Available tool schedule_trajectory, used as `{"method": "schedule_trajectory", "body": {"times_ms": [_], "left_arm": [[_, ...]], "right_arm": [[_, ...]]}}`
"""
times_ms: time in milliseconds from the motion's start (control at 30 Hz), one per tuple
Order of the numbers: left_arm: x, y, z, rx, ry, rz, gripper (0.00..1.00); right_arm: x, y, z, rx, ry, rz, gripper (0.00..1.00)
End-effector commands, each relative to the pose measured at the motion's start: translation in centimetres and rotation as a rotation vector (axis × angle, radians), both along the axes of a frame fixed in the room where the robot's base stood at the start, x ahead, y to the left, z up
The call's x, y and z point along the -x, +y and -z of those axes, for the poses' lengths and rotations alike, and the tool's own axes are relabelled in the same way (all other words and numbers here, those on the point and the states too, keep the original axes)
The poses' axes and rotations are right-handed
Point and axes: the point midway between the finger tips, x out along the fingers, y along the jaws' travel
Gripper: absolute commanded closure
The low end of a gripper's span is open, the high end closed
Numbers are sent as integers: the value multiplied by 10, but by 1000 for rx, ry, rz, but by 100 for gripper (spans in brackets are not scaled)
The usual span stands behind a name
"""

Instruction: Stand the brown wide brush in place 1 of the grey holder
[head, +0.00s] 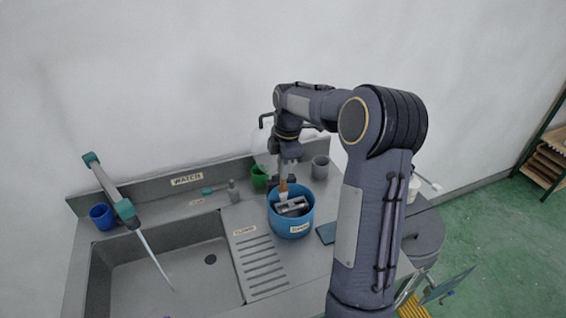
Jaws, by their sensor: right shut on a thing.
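My right gripper (283,180) points down over the round blue tub (291,229) and is shut on a thin brown handle (283,189), apparently the brown wide brush. The lower end of the brush is inside the tub, where its head is hard to make out. A grey metal-looking piece (293,206) shows inside the tub beside the handle; I cannot tell whether it is part of the brush. I cannot pick out the grey holder or its numbered places with certainty. My left gripper is not in view.
A grey cup (320,168) stands right behind the tub, and a green cup (259,178) behind left. A sink (190,280) with a teal and grey tap (124,209) and a blue cup (102,217) lie left. A ribbed drainboard (262,265) lies between sink and tub.

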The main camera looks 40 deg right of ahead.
Motion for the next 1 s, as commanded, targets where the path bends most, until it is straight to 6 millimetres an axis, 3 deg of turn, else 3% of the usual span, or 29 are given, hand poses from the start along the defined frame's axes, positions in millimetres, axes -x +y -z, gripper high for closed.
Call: {"method": "schedule_trajectory", "body": {"times_ms": [600, 1000], "left_arm": [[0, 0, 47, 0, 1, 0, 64], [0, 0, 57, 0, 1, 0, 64]], "right_arm": [[0, 0, 60, -1, 0, 0, 100], [0, 0, 74, 0, 0, 0, 100]]}}
